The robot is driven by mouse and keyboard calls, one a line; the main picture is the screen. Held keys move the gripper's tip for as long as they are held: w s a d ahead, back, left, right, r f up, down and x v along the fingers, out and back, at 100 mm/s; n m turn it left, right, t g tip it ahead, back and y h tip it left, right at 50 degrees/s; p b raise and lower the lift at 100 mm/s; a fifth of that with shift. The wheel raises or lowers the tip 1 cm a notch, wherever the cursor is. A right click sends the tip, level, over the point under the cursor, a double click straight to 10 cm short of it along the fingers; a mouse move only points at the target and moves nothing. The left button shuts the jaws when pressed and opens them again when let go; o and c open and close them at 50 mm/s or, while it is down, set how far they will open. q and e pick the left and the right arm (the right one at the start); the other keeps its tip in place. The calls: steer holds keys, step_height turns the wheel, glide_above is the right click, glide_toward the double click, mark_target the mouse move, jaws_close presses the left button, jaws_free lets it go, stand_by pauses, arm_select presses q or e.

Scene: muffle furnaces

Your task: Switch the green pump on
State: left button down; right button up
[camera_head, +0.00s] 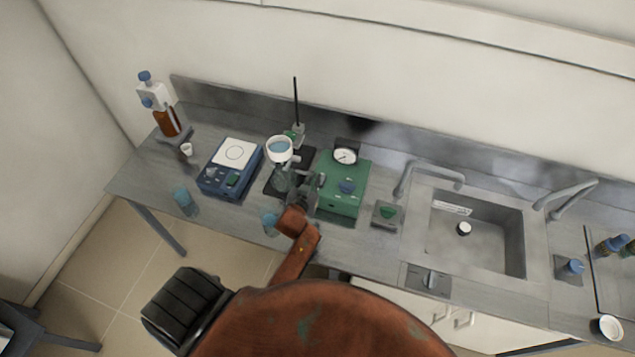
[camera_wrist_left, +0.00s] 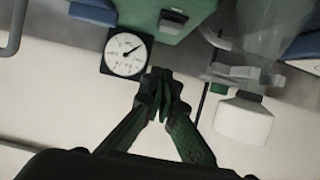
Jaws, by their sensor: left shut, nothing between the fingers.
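In the left wrist view the fingers (camera_wrist_left: 158,82) are shut and empty, just beside the gauge (camera_wrist_left: 127,54). The green pump body (camera_wrist_left: 150,14) fills the top there, with a small dark fitting (camera_wrist_left: 172,20) on it. I cannot tell whether the fingers touch anything. My right gripper is not in view.
A filter funnel (camera_head: 280,148) on a flask, with a stand rod (camera_head: 296,100), is close left of my gripper. A small green-topped box (camera_head: 387,213) and the sink (camera_head: 475,235) are to the right.

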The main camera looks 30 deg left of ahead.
arm_select(q)
steer(key=f, duration=0.1)
steer(key=w+f, duration=0.2)
steer(key=shift+a+f, duration=0.15)
steer(key=shift+a, duration=0.15)
steer(key=shift+d+f, duration=0.1)
steer(key=shift+f, duration=0.75)
steer(key=shift+s, duration=0.1)
